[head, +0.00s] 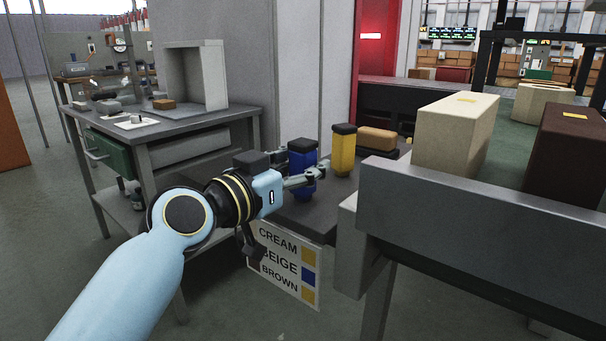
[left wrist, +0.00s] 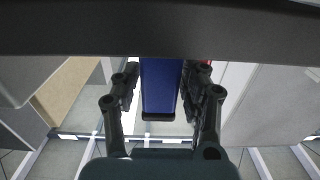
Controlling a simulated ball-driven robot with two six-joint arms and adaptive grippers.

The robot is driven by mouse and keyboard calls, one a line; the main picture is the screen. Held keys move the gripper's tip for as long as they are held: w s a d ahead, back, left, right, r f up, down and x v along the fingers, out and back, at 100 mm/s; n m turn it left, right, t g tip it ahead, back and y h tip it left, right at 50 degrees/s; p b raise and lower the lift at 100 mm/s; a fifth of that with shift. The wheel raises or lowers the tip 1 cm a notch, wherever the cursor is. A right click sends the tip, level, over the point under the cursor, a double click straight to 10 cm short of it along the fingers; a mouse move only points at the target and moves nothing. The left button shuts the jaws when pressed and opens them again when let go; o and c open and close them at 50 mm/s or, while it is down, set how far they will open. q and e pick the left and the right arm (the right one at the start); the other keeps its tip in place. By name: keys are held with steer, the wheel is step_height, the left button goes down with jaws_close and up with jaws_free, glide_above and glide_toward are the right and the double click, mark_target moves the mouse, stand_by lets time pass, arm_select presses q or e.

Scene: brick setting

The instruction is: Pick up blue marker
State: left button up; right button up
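The blue marker (head: 301,160), a thick upright block with a dark top, stands on the dark grey table (head: 300,215) near its front edge. My left gripper (head: 305,178) reaches it from the left at about mid-height. In the left wrist view the blue marker (left wrist: 161,86) sits between the two fingers (left wrist: 162,88), which lie close along both its sides with hardly any gap and look shut on it. Its lower end still appears at the table. My right gripper is not in view.
A yellow marker (head: 343,152) stands just right of the blue one, with a tan block (head: 378,139) behind it. A sign (head: 283,262) hangs on the table front. A grey rail (head: 480,215) with large boxes is at right. A workbench (head: 205,118) stands at left.

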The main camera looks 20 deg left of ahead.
arm_select(q)
jaws_close()
steer(key=shift+r, duration=0.25)
step_height(320, 180, up, 8)
steer(key=p, duration=0.3)
steer(key=shift+r+p, duration=0.15)
steer(key=shift+p, duration=0.2)
steer(key=shift+r, duration=0.65)
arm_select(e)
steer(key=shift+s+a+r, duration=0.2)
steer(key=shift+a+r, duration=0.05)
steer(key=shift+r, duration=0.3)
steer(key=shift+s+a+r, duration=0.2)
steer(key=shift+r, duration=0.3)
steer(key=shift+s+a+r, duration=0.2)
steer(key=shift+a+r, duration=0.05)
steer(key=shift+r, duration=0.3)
